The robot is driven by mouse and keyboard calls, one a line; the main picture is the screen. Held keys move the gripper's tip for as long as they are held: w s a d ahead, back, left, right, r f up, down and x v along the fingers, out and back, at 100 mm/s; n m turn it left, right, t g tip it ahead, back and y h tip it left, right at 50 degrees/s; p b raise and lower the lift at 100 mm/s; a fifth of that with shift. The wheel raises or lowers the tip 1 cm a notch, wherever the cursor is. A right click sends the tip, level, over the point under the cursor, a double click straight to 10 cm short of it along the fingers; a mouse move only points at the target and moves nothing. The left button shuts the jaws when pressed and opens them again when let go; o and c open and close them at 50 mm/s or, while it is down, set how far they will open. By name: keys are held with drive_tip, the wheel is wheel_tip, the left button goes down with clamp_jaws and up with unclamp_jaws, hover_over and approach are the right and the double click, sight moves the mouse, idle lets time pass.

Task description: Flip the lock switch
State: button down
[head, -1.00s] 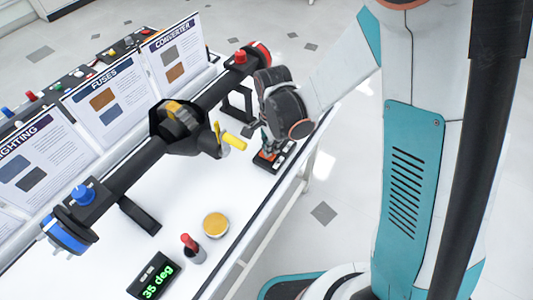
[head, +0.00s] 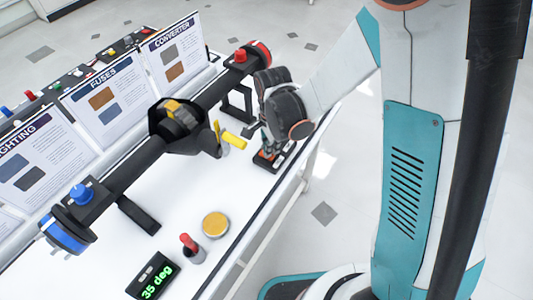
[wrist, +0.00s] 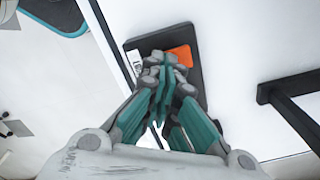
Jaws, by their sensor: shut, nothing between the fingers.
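The lock switch is a black box with an orange rocker, lying on the white table near its right edge in the head view (head: 281,161). The orange part also shows in the wrist view (wrist: 181,55), beside a white label on the black base. My gripper (head: 265,147) is shut and empty, with its fingers down at the switch. In the wrist view my gripper (wrist: 164,75) covers the lower part of the box. I cannot tell whether the fingertips touch the rocker, and its tilt is partly hidden.
A black axle with a yellow handle (head: 234,140) crosses the table left of my gripper. A red button (head: 240,57) and a blue knob (head: 82,193) sit on it. A green display (head: 153,277) reads 35 deg. A yellow-topped disc (head: 215,224) stands near the front.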

drive_tip(key=shift+f+b, duration=0.6)
drive_tip(key=shift+f, duration=0.15)
idle(0.3)
drive_tip(key=shift+r, duration=0.1)
drive_tip(key=shift+r+p, duration=2.35)
drive_tip(key=shift+r, duration=1.05)
drive_tip(key=shift+d+r, duration=0.1)
drive_tip(key=shift+r, duration=0.05)
drive_tip(key=s+d+r+n+t, duration=0.3)
drive_tip(key=s+d+r+n, duration=0.3)
drive_tip(key=r, duration=0.4)
drive_tip(key=s+d+r+n+t, duration=0.4)
drive_tip(key=s+d+r+n, duration=0.3)
drive_tip(key=r, duration=0.4)
drive_tip(key=shift+d+n, duration=0.3)
drive_tip(key=shift+d, duration=0.25)
